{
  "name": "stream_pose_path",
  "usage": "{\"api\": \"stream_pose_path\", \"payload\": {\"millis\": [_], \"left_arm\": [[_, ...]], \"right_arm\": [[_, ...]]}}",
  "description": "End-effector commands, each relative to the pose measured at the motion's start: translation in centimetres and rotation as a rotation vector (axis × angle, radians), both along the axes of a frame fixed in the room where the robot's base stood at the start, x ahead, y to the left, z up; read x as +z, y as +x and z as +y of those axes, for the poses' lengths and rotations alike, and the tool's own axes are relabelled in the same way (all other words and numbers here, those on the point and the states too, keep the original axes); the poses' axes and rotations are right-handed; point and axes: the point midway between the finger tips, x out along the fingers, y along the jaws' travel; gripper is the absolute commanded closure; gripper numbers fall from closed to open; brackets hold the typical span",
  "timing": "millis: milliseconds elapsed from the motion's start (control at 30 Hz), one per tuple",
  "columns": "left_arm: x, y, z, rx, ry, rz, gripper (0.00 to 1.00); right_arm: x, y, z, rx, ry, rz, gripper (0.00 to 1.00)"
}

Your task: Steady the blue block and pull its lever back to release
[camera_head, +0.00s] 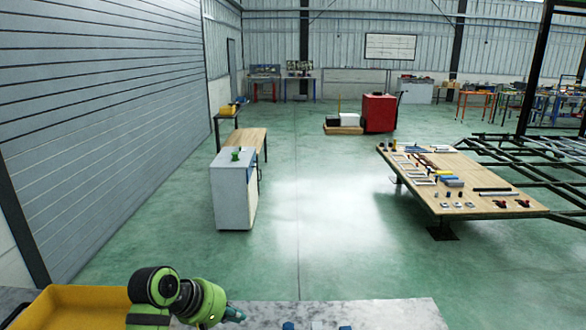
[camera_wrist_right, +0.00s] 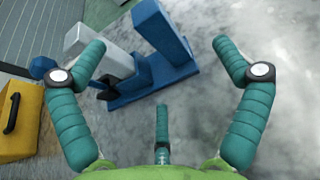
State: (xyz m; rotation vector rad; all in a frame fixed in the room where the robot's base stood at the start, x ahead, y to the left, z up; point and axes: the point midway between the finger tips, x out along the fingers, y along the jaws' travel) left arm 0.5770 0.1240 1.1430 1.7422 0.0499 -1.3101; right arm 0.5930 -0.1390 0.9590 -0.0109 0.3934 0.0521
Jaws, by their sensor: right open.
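The blue block (camera_wrist_right: 165,78) lies on a grey worktop in the right wrist view, with an upright blue part leaning toward the upper left. A light grey piece (camera_wrist_right: 112,64), perhaps its lever, sits against its left side. My right gripper (camera_wrist_right: 155,52) is open, its teal fingers spread to either side of the block, and nothing is clasped. In the head view only small blue tips of the block (camera_head: 345,327) show at the bottom edge. My left gripper (camera_head: 235,314) is at the bottom left, short of these tips; its fingers are too small to read.
A yellow bin (camera_head: 75,308) stands on the worktop (camera_head: 390,314) at the left; it also shows in the wrist view (camera_wrist_right: 22,122). The worktop right of the block is clear. Farther off are a white cabinet (camera_head: 232,195), a parts table (camera_head: 455,205) and a red cart (camera_head: 378,112).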

Motion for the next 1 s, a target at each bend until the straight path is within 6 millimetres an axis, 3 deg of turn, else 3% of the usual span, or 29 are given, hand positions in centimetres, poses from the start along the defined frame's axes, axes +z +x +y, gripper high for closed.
{"api": "stream_pose_path", "payload": {"millis": [267, 700, 1000], "left_arm": [[0.0, 0.0, 0.0, 0.0, 0.0, 0.0, 1.0], [0.0, 0.0, 0.0, 0.0, 0.0, 0.0, 1.0], [0.0, 0.0, 0.0, 0.0, 0.0, 0.0, 1.0]], "right_arm": [[0.8, 0.1, 0.0, -0.001, 0.002, -0.003, 0.02], [8.3, 0.0, 0.0, 0.001, 0.002, -0.003, 0.02], [10.1, 0.0, 0.0, 0.0, 0.001, 0.0, 0.02]]}}
